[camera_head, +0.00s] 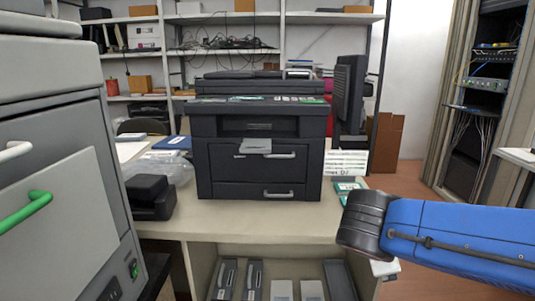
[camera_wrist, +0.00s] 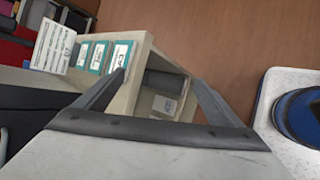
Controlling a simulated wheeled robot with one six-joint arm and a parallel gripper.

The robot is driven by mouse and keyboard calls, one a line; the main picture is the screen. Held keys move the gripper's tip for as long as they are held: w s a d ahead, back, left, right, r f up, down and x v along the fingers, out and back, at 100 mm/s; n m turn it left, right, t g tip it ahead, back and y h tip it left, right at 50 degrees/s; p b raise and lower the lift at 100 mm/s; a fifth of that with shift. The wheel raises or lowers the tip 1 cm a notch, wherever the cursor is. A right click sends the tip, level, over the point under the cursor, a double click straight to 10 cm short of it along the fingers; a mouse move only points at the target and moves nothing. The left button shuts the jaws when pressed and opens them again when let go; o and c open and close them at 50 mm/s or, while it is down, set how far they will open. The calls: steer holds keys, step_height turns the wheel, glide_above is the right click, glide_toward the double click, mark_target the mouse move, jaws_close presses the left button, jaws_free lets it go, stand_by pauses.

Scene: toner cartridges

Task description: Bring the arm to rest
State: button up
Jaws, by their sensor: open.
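My arm, blue with a black joint, reaches in from the right in the head view, in front of the table's right end. My gripper (camera_wrist: 158,78) shows in the wrist view with its two grey fingers spread apart and nothing between them. Beyond the fingers is the corner of the table (camera_wrist: 133,82) and its open lower shelf. In the head view the fingers cannot be made out clearly.
A dark printer (camera_head: 258,150) stands on the table (camera_head: 275,222). Several toner cartridges (camera_head: 252,277) stand on the shelf below. Teal-labelled boxes (camera_wrist: 100,57) and a sign (camera_head: 346,164) are at the table's right end. A large grey machine (camera_head: 60,170) is at left. Floor (camera_head: 410,185) is open behind my arm.

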steer(key=s+d+f+m+g+y, duration=0.2)
steer(key=s+f+m+y, duration=0.3)
steer(key=s+m, duration=0.6)
steer(key=shift+s+d+f+m+y, duration=0.4)
steer(key=shift+f+m, duration=0.4)
steer(key=shift+m, duration=2.4)
steer(key=shift+w, duration=0.15)
